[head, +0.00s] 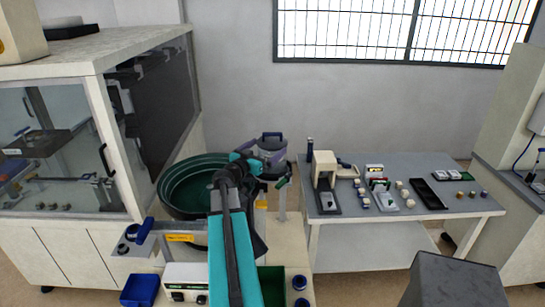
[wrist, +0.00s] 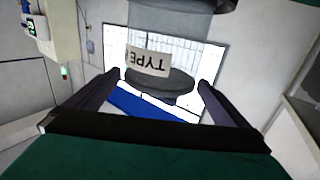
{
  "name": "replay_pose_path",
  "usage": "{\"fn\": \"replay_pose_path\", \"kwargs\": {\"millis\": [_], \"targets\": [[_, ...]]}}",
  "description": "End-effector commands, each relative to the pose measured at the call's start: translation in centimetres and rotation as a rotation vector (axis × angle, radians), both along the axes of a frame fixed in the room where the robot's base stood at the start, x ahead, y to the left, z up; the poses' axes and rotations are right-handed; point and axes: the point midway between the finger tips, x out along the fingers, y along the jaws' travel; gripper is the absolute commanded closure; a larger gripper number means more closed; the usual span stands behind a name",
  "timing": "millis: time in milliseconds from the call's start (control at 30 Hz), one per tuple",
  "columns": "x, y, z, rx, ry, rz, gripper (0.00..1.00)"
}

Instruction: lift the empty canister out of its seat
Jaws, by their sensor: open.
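The canister (head: 272,152) is grey with a dark lid and stands upright behind and right of the green bowl. It also shows in the wrist view, where the canister (wrist: 170,20) appears upside down, with a pale label reading "TYPE" and a dark round end. My gripper (wrist: 152,78) is open. Its two dark fingers stand apart on either side of the canister's dark end in the wrist picture. I cannot tell how far the canister lies beyond the fingertips. The canister's seat is largely hidden by my arm in the head view.
The green feeder bowl (head: 176,192) is left of my arm. A glass-fronted cabinet (head: 70,150) stands at the left. To the right, a grey table (head: 335,208) holds a beige device (head: 325,170), a black tray (head: 428,194) and several small parts. A blue bin (head: 139,290) is at front left.

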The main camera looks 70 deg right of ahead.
Motion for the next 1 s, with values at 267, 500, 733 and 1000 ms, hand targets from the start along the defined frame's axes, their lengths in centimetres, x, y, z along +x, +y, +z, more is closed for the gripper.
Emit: {"fn": "replay_pose_path", "kwargs": {"millis": [267,500,733,1000], "targets": [[-0.1,-0.7,0.1,0.0,0.0,-0.002,0.0],[-0.6,-3.0,0.3,0.001,0.001,-0.003,0.0],[-1.0,-4.8,0.2,0.0,0.0,-0.002,0.0],[-1.2,-5.1,0.1,0.0,0.0,-0.002,0.0]]}}
